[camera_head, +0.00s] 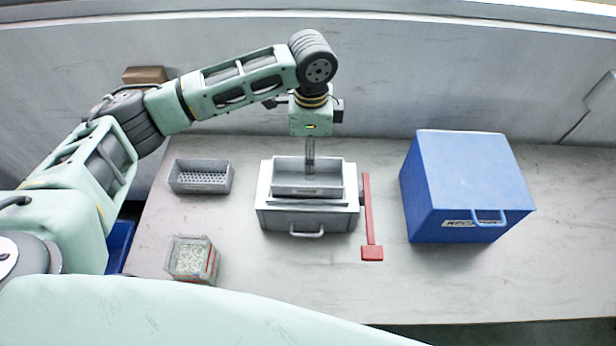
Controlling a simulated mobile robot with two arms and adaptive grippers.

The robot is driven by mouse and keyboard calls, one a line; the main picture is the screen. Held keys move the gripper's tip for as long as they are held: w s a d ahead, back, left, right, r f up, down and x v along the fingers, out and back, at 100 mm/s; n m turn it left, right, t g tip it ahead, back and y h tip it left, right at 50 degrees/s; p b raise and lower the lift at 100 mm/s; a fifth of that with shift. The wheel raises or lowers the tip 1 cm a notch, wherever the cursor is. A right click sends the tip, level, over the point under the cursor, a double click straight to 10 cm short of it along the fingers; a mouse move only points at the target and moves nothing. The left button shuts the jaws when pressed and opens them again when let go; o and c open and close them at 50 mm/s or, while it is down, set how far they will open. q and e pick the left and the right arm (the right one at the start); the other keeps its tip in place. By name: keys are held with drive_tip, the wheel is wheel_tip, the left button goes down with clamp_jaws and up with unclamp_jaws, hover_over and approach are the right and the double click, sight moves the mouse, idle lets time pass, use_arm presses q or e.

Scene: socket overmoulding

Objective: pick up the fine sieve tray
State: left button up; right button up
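A grey rectangular tray (291,183) sits on top of a white and grey box-shaped unit (265,195) with a front handle, in the middle of the table. A second grey tray (201,187) with visible holes in its floor stands at the table's left. I cannot tell from this view which one is the fine sieve tray. My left gripper (310,168) points down over the middle tray, its fingers at or just above the back part. The fingers look close together, and whether they grip the tray's wall is not clear. My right gripper is not in view.
A clear container of pale granules (190,259) stands at the front left. A red bar with a square end (371,220) lies right of the middle unit. A large blue box (468,180) with a handle stands at the right. The table's front middle is clear.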

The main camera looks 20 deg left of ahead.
sight(308, 184)
use_arm(q)
drive_tip(key=f, duration=0.4)
drive_tip(key=shift+w+a+f+p, duration=0.1)
drive_tip(key=shift+w+a+p, duration=0.1)
drive_tip(key=shift+p, duration=0.2)
drive_tip(key=f, duration=0.1)
drive_tip(key=f+p, duration=0.1)
drive_tip(key=f, duration=0.1)
drive_tip(key=shift+s+a+f, duration=0.1)
drive_tip(key=shift+s+f, duration=0.15)
drive_tip(key=shift+s, duration=0.1)
drive_tip(key=shift+w+f, duration=0.1)
drive_tip(key=shift+f, duration=0.4)
drive_tip(key=shift+c, duration=0.2)
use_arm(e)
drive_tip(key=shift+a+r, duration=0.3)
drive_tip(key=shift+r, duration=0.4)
use_arm(q)
drive_tip(key=c, duration=1.3)
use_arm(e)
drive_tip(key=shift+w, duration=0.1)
